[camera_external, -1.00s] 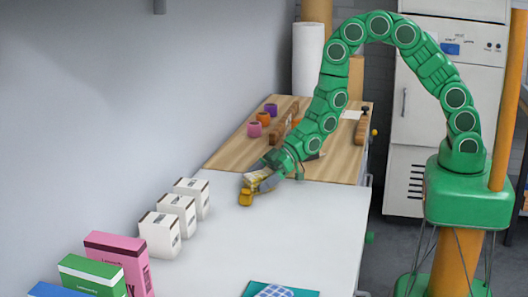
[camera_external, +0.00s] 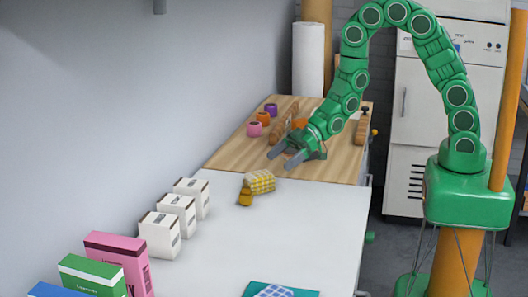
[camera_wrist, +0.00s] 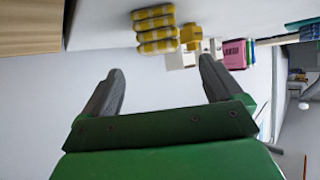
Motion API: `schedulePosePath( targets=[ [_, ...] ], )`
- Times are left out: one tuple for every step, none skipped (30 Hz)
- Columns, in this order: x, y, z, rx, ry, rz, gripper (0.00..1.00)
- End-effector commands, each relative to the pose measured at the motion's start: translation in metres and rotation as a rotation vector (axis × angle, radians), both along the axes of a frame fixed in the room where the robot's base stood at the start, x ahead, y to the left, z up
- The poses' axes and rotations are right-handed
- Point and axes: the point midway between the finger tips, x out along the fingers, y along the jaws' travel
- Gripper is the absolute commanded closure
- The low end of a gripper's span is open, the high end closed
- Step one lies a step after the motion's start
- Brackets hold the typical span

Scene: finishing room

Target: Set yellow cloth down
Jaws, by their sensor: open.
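The yellow checked cloth (camera_external: 260,181) lies as a folded or rolled bundle on the white worktop (camera_external: 300,225), near its far edge beside the wooden surface. In the wrist view the cloth (camera_wrist: 156,29) shows as stacked yellow and grey-white rolls beyond the fingertips. My gripper (camera_external: 279,159) is open and empty, above and behind the cloth, clear of it. Its two grey fingers (camera_wrist: 160,82) are spread apart in the wrist view with nothing between them. A small yellow object (camera_external: 246,196) stands just in front of the cloth, close to it or touching.
Several white boxes (camera_external: 177,210) stand along the wall at left. Pink (camera_external: 122,258) and green (camera_external: 90,277) boxes stand nearer. A teal item with a blue checked cloth (camera_external: 272,291) lies at the front edge. Small cups (camera_external: 254,129) stand on the wooden surface (camera_external: 232,155). The middle of the white top is clear.

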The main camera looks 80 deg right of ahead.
Motion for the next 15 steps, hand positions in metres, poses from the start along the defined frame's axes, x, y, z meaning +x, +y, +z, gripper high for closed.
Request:
schedulePosePath(
  targets=[
    [-0.003, -0.004, 0.003, -0.001, -0.002, -0.001, 0.07],
    [-0.004, -0.005, 0.004, -0.001, -0.002, -0.001, 0.07],
    [-0.006, -0.007, 0.006, -0.001, -0.002, -0.001, 0.07],
    [-0.007, -0.009, 0.007, -0.001, -0.003, -0.001, 0.07],
    [-0.008, -0.01, 0.008, -0.001, -0.003, -0.001, 0.07],
    [-0.01, -0.011, 0.009, -0.002, -0.002, -0.001, 0.07],
    [-0.011, -0.011, 0.009, -0.002, -0.002, -0.001, 0.07],
    [-0.011, -0.012, 0.01, -0.002, -0.002, 0.0, 0.07],
    [-0.012, -0.012, 0.01, -0.001, -0.001, 0.0, 0.07],
    [-0.012, -0.012, 0.01, -0.001, -0.001, 0.0, 0.07],
    [-0.012, -0.013, 0.01, -0.001, -0.001, 0.0, 0.07],
    [-0.013, -0.013, 0.01, -0.001, -0.001, 0.0, 0.07],
    [-0.013, -0.013, 0.01, -0.002, 0.0, 0.0, 0.07],
    [-0.013, -0.013, 0.01, -0.002, 0.0, 0.0, 0.07],
    [-0.012, -0.014, 0.011, -0.005, 0.0, -0.003, 0.07]
  ],
)
